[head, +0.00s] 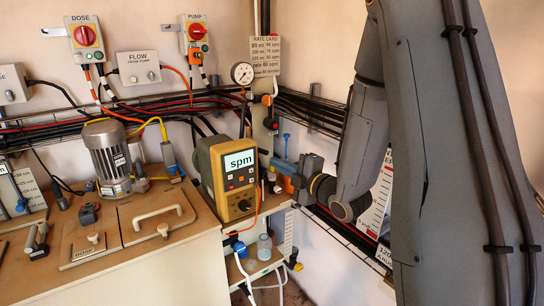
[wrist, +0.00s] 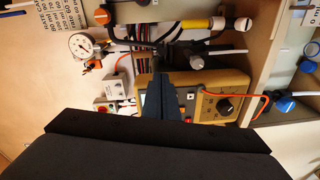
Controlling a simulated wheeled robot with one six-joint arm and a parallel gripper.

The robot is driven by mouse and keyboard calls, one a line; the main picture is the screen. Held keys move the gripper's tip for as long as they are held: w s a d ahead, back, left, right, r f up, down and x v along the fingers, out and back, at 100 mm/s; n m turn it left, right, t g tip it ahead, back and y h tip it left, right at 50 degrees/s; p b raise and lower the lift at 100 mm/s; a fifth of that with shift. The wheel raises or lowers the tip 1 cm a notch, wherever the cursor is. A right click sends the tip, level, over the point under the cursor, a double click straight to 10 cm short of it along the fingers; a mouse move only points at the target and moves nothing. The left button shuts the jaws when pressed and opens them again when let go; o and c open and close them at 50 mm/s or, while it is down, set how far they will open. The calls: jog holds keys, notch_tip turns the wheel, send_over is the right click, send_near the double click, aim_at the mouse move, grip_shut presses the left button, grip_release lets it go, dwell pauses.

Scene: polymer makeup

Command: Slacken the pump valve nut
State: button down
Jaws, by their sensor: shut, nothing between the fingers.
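The pump (head: 226,172) is a tan box with a lit "spm" display and a black dial on its front. It also shows in the wrist view (wrist: 180,84), turned sideways and partly hidden by my fingers. A dark fitting with a pale round end (wrist: 196,62) sits beside the pump in the wrist view. I cannot tell for certain which part is the valve nut. My gripper (head: 280,165) is just right of the pump in the head view. In the wrist view my gripper (wrist: 159,82) has its fingers together and empty, apart from the fitting.
A pressure gauge (head: 242,73) and a pipe column stand behind the pump. A motor (head: 108,157) and a wooden lid with a handle (head: 158,214) are on the bench to the left. Blue valve handles (wrist: 286,103) and an orange tube (wrist: 262,100) lie close by.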

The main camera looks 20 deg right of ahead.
jog(key=p+x, duration=0.2)
jog(key=x, duration=0.6)
jog(key=shift+w, duration=0.25)
jog(key=shift+d, duration=0.15)
